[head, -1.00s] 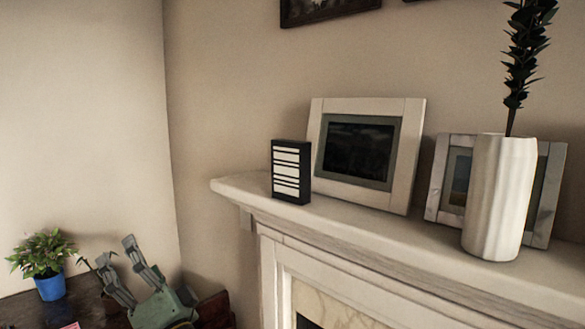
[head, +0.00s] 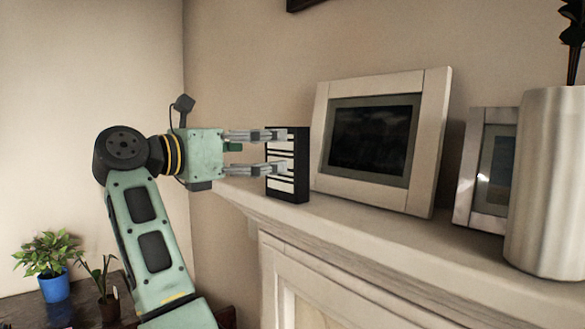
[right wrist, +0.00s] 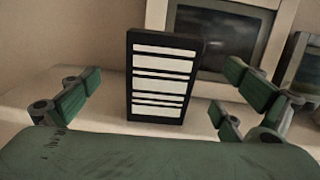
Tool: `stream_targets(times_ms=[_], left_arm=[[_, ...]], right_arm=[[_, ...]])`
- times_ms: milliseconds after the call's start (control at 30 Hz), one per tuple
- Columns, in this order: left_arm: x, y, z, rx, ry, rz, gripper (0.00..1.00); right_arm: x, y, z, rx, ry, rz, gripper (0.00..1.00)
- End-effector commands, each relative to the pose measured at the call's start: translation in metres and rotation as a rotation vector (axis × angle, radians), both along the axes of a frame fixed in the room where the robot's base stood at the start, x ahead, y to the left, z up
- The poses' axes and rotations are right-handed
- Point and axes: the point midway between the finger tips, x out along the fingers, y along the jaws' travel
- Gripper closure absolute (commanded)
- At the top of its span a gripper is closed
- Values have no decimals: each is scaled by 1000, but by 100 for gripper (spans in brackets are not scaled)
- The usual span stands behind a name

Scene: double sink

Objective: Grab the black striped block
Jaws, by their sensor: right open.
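The black striped block (head: 288,190), black with white stripes, stands upright at the left end of the mantel shelf. My right gripper (head: 276,152) is open in the head view, its fingers pointing right and overlapping the block in the picture. In the right wrist view the block (right wrist: 160,82) stands between the two spread finger pairs, with clear gaps on both sides. The fingers hide part of the block's striped face in the head view. I cannot tell whether they touch it. My left gripper is not in view.
Two potted plants, one in a blue pot (head: 54,287), stand on a dark table lower left.

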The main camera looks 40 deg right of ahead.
Motion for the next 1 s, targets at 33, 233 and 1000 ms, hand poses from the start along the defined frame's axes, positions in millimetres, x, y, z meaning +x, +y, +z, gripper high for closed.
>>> stream_targets(times_ms=[33,233,1000], left_arm=[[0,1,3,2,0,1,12],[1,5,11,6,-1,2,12],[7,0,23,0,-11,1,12]], right_arm=[[0,-7,1,1,0,-4,0],[2,-31,4,-3,0,-6,0],[6,-70,3,-4,0,-3,18]])
